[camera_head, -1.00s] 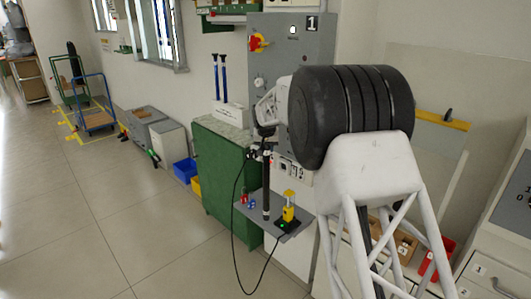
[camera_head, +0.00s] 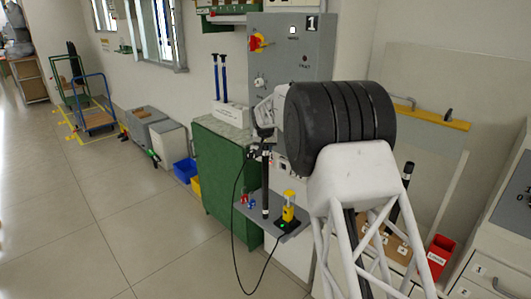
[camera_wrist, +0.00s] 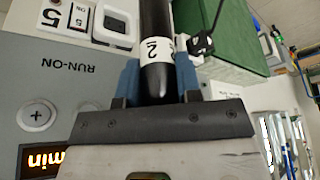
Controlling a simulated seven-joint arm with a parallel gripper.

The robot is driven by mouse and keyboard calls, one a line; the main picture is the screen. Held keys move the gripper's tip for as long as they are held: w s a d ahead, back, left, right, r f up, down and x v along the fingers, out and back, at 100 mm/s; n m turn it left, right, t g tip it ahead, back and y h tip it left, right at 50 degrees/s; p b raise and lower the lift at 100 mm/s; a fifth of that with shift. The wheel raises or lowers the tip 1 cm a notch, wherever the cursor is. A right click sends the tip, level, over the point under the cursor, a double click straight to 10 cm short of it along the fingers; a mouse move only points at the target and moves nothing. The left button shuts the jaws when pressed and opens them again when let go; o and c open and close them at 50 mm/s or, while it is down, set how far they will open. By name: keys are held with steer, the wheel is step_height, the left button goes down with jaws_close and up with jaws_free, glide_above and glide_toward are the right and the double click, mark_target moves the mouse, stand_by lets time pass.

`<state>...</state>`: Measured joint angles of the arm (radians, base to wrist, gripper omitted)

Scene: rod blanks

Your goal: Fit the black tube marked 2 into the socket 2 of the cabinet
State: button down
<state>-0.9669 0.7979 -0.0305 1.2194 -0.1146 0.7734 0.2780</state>
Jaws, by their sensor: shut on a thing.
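The black tube marked 2 (camera_wrist: 156,22) is between the blue fingers of my gripper (camera_wrist: 157,82), its white label upside down in the wrist view. My gripper is shut on it near its rounded end. In the head view a black tube (camera_head: 265,187) hangs roughly upright below my gripper (camera_head: 263,150), beside the green cupboard. The grey cabinet panel (camera_head: 283,45) marked 1 stands behind my arm, which hides its lower part. A grey panel (camera_wrist: 60,85) with "RUN-ON" and a 5 shows close in the wrist view. I cannot make out socket 2.
A small grey shelf (camera_head: 290,228) holds a yellow device (camera_head: 289,206) with a black cable looping down. The green cupboard (camera_head: 222,165) stands left of it. Another black tube (camera_head: 405,185) stands at the right near a red bin (camera_head: 440,253).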

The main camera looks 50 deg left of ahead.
steer(key=shift+f, duration=1.2)
steer(key=c, duration=0.8)
jaws_free()
steer(key=shift+v, duration=6.15)
steer(key=shift+w+d, duration=0.1)
